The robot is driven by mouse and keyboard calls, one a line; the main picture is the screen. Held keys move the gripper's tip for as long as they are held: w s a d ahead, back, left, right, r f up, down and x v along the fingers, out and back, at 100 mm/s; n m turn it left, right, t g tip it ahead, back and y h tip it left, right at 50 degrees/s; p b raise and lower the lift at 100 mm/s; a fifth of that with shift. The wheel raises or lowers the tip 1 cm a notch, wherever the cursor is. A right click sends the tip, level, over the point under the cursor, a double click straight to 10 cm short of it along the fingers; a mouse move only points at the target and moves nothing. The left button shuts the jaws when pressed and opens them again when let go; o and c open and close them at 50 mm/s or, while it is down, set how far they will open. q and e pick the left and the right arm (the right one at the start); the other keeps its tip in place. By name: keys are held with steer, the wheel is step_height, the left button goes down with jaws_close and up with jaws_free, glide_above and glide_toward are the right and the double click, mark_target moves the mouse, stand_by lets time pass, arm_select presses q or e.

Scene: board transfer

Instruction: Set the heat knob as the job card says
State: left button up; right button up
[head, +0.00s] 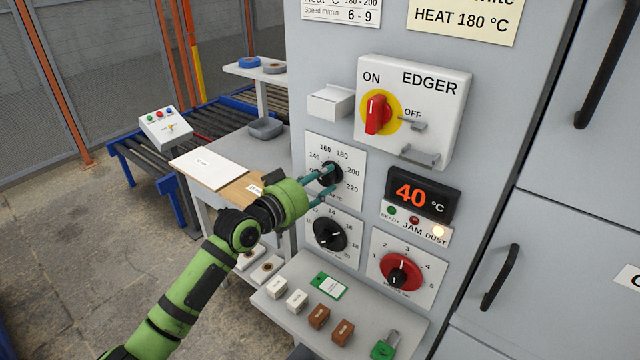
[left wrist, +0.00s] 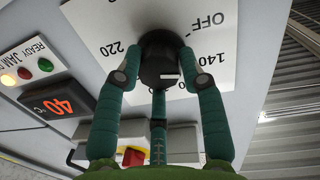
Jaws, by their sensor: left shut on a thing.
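The heat knob (head: 330,173) is black and sits on a white dial plate (head: 347,196) marked 140 to 220. My left gripper (head: 326,181) is shut on it. In the left wrist view, its fingers (left wrist: 165,72) lie on both sides of the knob (left wrist: 158,48). A short white mark shows on the knob there, towards the lower edge of the picture. Fingers hide part of the scale, so I cannot tell the exact setting. The job card (head: 463,20) reads HEAT 180 °C. The display (head: 421,196) reads 40 °C. My right gripper is not in view.
Below are another black knob (head: 328,234) and a red-ringed knob (head: 400,272). The EDGER switch box (head: 435,100) juts out above. The DUST lamp (head: 438,231) glows. A shelf (head: 385,330) below holds small blocks, a green tag and a padlock. A table with boards stands left.

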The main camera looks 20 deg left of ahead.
arm_select(q)
steer(key=shift+d+r+m+t+y+p, duration=0.15)
steer(key=shift+m+y+p, duration=0.25)
steer(key=shift+m, duration=2.6)
steer(key=shift+r+m+t+y+p, duration=0.1)
steer(key=shift+m+y+p, duration=0.3)
steer(key=shift+m, duration=2.6)
steer(key=shift+d+r+m+t+y+p, duration=0.15)
steer(key=shift+m+p, duration=0.45)
steer(key=shift+m, duration=2.4)
steer(key=shift+a+f, duration=0.1)
steer(key=o, duration=1.2)
steer(key=shift+c, duration=0.2)
steer(key=shift+f, duration=0.15)
steer(key=shift+s, duration=0.1)
